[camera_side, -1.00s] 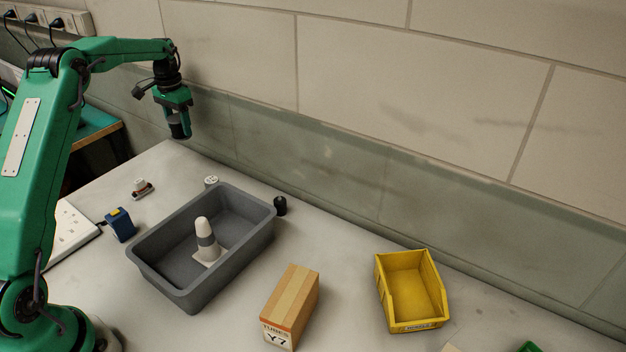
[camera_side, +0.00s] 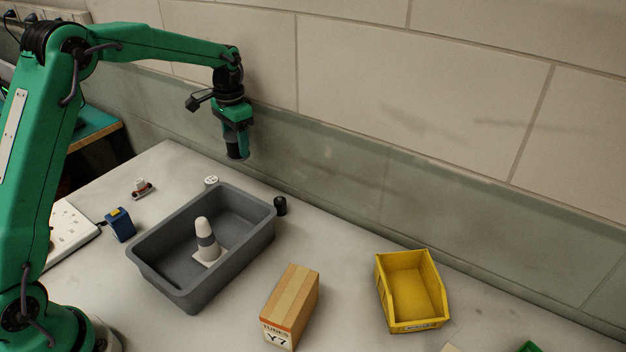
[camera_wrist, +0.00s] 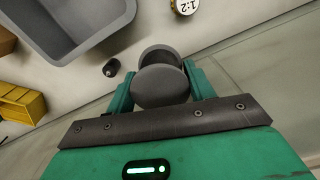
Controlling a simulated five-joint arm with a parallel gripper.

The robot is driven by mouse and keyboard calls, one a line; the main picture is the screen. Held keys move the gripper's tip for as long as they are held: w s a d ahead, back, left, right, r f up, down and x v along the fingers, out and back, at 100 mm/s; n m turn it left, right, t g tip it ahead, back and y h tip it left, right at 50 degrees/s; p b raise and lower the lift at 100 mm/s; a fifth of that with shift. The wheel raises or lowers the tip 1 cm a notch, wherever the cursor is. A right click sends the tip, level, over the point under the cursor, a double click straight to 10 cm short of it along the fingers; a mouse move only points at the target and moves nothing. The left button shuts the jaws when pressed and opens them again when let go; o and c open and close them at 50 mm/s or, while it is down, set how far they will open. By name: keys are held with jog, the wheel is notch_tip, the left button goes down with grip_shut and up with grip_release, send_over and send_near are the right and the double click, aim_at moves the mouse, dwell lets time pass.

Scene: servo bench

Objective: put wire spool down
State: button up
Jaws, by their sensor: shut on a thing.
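The wire spool (camera_side: 236,151) is a small dark grey cylinder with round flanges. It hangs from my gripper (camera_side: 238,142), high above the back of the bench and close to the wall, behind the grey bin. In the wrist view the spool (camera_wrist: 160,86) sits between the two green fingers of my gripper (camera_wrist: 161,82), which is shut on it. One flange faces the camera and hides part of the rest. Nothing touches the spool from below.
A grey bin (camera_side: 184,293) holds a grey-and-white cone (camera_side: 206,239). Behind it stand a black knob-like piece (camera_side: 280,206) and a white-topped disc (camera_side: 211,181). A carton (camera_side: 291,303), yellow bin (camera_side: 412,325) and blue tape measure (camera_side: 120,225) surround it. Bench between carton and yellow bin is clear.

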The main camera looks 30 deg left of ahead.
jog(key=s+d+f+m, duration=0.15)
jog(key=d+m, duration=0.25)
jog(key=d, duration=0.6)
jog(key=s+d+m, duration=0.3)
jog(key=d+m, duration=0.2)
jog(key=d, duration=0.6)
jog(key=s+d+m, duration=0.2)
jog(key=d+m, duration=0.2)
jog(key=d, duration=0.6)
jog(key=shift+w+a+f, duration=0.1)
jog(key=shift+f, duration=2.5)
jog(key=shift+w+a+f, duration=0.1)
jog(key=shift+f, duration=2.5)
jog(key=shift+f, duration=0.1)
jog(key=o, duration=1)
jog(key=shift+f, duration=0.1)
notch_tip(320, 180, up, 12)
jog(key=shift+r, duration=0.2)
